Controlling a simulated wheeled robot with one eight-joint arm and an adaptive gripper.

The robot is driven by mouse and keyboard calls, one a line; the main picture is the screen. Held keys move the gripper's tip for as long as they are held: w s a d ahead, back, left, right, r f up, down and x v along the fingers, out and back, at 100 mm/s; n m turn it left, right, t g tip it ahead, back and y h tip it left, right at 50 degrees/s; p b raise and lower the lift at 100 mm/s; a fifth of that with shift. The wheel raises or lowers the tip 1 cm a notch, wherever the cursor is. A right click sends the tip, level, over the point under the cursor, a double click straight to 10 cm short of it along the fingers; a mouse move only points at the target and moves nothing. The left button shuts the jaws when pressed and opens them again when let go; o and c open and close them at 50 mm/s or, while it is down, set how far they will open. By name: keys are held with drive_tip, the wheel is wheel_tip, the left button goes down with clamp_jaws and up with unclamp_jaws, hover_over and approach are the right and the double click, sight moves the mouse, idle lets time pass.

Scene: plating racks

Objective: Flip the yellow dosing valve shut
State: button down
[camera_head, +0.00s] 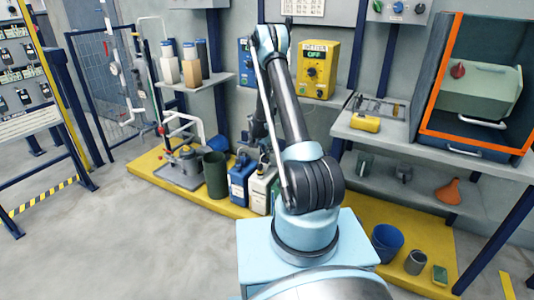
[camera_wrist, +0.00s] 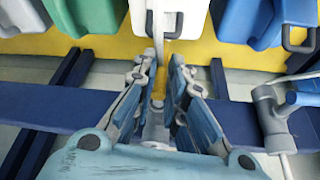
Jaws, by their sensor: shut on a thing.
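A small yellow piece, which looks like the handle of the yellow dosing valve (camera_wrist: 160,84), shows between the fingers of my gripper (camera_wrist: 165,72) in the wrist view. The fingers are closed in on it from both sides. A grey fitting (camera_wrist: 155,117) sits just below it, between the fingers. The fingers cover much of the valve, and I cannot tell how far its handle is turned. In the head view my arm blocks this spot, and I cannot make out the valve there.
White (camera_head: 260,188) and blue (camera_head: 241,181) canisters stand on the yellow platform (camera_head: 153,174), beside a dark green bin (camera_head: 215,174). In the wrist view a grey pipe fitting (camera_wrist: 275,108) is close on the right, and a navy beam (camera_wrist: 55,108) crosses behind the fingers. Open floor lies at left.

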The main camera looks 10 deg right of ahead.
drive_tip(key=shift+w+a+h, duration=0.1)
drive_tip(key=shift+w+h, duration=0.05)
drive_tip(key=shift+h, duration=0.15)
drive_tip(key=n+g+h, duration=0.1)
drive_tip(key=g+h, duration=0.1)
drive_tip(key=h, duration=0.2)
drive_tip(key=n+g+h, duration=0.1)
drive_tip(key=g+h, duration=0.2)
drive_tip(key=h, duration=0.2)
drive_tip(key=shift+a+f+n, duration=0.1)
drive_tip(key=shift+a+n, duration=0.05)
drive_tip(key=shift+n, duration=0.25)
drive_tip(key=shift+g, duration=0.3)
idle(0.4)
drive_tip(key=c, duration=1.6)
unclamp_jaws()
drive_tip(key=shift+f, duration=0.1)
drive_tip(key=shift+c, duration=0.2)
